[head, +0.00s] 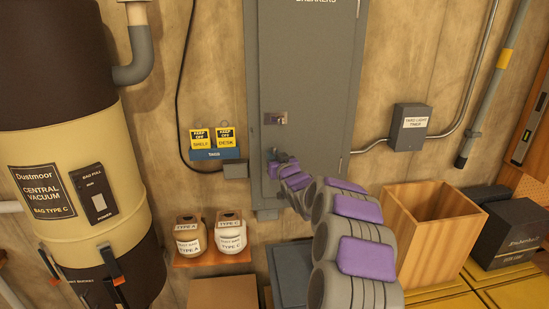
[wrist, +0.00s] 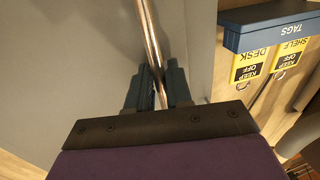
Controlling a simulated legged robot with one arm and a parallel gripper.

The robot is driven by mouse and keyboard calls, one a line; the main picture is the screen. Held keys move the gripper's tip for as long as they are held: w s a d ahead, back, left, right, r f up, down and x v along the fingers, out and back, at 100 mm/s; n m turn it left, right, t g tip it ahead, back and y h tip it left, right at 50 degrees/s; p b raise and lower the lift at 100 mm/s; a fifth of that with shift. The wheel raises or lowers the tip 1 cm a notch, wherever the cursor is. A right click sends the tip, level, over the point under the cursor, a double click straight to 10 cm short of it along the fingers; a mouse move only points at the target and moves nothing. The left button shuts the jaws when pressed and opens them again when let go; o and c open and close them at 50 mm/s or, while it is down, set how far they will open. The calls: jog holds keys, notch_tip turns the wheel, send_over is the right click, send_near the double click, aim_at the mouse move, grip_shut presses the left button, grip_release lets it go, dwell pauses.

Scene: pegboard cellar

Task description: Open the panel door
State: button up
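The panel door (head: 310,60) is the tall grey front of the breaker box on the wall in the head view. It looks closed or nearly closed there. A small metal latch plate (head: 276,118) sits near its left edge. My gripper (head: 272,157) is just below that plate, at the door's left side. In the wrist view my gripper's dark fingers (wrist: 159,85) stand close together on either side of a shiny metal strip (wrist: 149,35). I cannot tell whether the strip is a handle or the door's edge, or whether the fingers press on it.
A blue tags holder (head: 215,154) with yellow tags is left of the box; it also shows in the wrist view (wrist: 270,22). A vacuum canister (head: 85,150) stands far left. Two jugs (head: 213,236) sit on a shelf below. A timer box (head: 410,127) and wooden bin (head: 432,235) are right.

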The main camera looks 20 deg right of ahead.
grip_shut()
jog(key=shift+s+r, duration=0.1)
jog(key=shift+r, duration=0.05)
